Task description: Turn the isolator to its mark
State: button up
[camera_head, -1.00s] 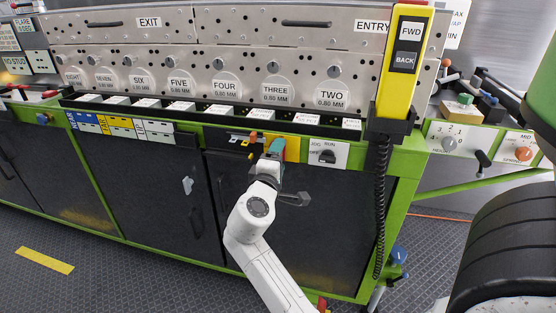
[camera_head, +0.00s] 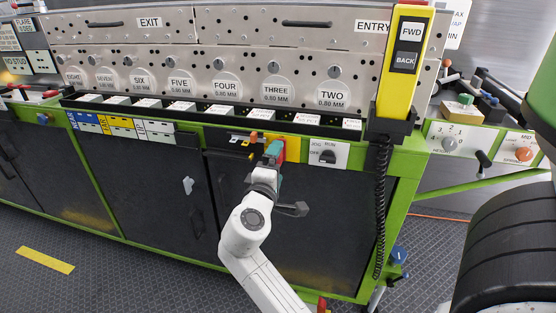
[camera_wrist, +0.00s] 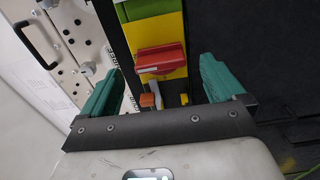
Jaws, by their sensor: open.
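The isolator is a red handle (camera_wrist: 160,60) on a yellow plate (camera_wrist: 172,33), at the upper middle of the wrist view. In the head view only part of its red and yellow (camera_head: 291,147) shows on the green rail, behind my fingers. My gripper (camera_wrist: 160,66) is open, its teal fingers on either side of the handle in the wrist view, with visible gaps on both sides. I cannot tell how far the fingertips stand from the plate. My gripper also shows in the head view (camera_head: 275,157), in front of the rail. No mark is readable on the isolator.
A black JOG/OFF/RUN switch (camera_head: 328,156) sits just right of the isolator. Small coloured pieces (camera_head: 247,140) stick out to its left. A yellow pendant (camera_head: 403,60) with a coiled cable (camera_head: 381,210) hangs further right. Dark cabinet doors (camera_head: 320,215) lie below the rail.

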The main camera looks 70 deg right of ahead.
jog(key=a, duration=0.7)
jog(key=shift+s+a, duration=0.3)
jog(key=shift+a, duration=0.05)
jog(key=s+a+f+m+y, duration=0.1)
jog(key=s+a+f+y, duration=0.2)
jog(key=a+f+y, duration=0.35)
jog(key=s+a+f+y, duration=0.2)
jog(key=a+f+y, duration=0.1)
jog(key=f, duration=0.6)
jog(key=s+a+f+m+y, duration=0.1)
jog(key=s+a+f+y, duration=0.2)
jog(key=a+f+y, duration=0.35)
jog(key=s+a+f+y, duration=0.2)
jog(key=s+a+f, duration=0.15)
jog(key=a, duration=0.25)
notch_tip(320, 180, up, 12)
jog(key=p, duration=1.3)
jog(key=shift+w+d+r+n, duration=0.15)
jog(key=shift+w+d+n, duration=0.25)
